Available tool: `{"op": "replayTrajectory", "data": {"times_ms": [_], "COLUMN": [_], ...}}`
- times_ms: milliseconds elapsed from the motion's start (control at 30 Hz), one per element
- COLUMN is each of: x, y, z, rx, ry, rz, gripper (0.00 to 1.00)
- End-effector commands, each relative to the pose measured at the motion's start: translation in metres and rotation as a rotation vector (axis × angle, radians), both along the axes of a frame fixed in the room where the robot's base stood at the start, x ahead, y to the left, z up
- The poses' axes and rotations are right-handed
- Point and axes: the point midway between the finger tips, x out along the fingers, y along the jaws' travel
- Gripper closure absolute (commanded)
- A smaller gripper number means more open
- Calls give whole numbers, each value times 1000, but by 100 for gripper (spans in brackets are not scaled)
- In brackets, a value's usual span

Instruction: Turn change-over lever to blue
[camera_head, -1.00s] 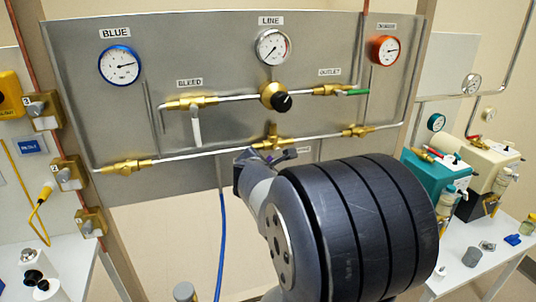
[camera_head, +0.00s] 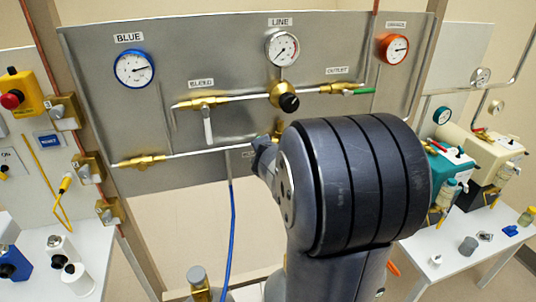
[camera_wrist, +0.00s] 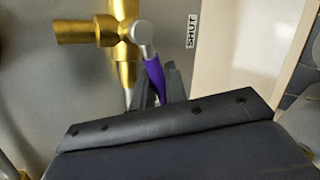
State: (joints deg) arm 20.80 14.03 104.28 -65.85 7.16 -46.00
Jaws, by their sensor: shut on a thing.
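The change-over lever (camera_wrist: 153,72) is a purple handle on a grey hub, fixed to a brass valve (camera_wrist: 124,50) in the wrist view. My gripper (camera_wrist: 157,86) has its dark fingers on either side of the purple handle and is shut on it. The handle points down and slightly right from its hub in that view. In the head view my arm hides the lever and the fingers; only a little brass shows above the wrist. The blue gauge (camera_head: 134,68), labelled BLUE, is at the upper left of the grey panel (camera_head: 235,65).
A SHUT label (camera_wrist: 191,30) is beside the valve. The bleed valve's pale lever (camera_head: 208,129) hangs down at left, and the outlet's green lever (camera_head: 358,92) lies level. A black-knobbed regulator (camera_head: 285,98) sits above my arm. A blue hose (camera_head: 232,220) hangs below the panel.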

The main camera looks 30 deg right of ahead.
Motion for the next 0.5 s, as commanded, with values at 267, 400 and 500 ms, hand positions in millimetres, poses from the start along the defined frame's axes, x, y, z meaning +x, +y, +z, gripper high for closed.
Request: {"op": "replayTrajectory", "data": {"times_ms": [267,400,500], "x": [0,0,0], "y": [0,0,0], "z": [0,0,1], "rx": [-1,-1,-2], "ry": [0,0,-2], "rz": [1,0,0], "gripper": [79,69,69]}}
